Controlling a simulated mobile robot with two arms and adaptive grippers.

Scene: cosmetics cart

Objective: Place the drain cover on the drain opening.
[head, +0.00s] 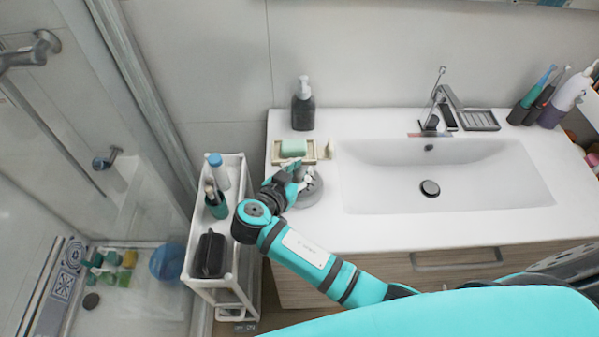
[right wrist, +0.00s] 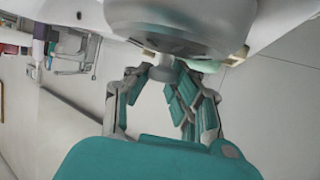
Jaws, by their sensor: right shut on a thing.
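The drain cover, a grey round piece (head: 310,192), is at the left end of the white counter, left of the basin. My right gripper (head: 299,178) is shut on it. In the right wrist view the cover shows as a wide grey disc (right wrist: 180,22) with a short knob between the fingers (right wrist: 167,75). I cannot tell whether the disc touches the counter. The sink's drain opening (head: 430,188) is a dark circle with a light rim in the basin floor, right of the gripper. My left gripper is not in view.
A soap tray (head: 307,158) with green soap (head: 293,147) sits just behind the gripper, with a dark pump bottle (head: 303,108) behind it. The faucet (head: 440,105) stands behind the basin (head: 375,190). A white cart (head: 222,272) is at left. The basin is clear.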

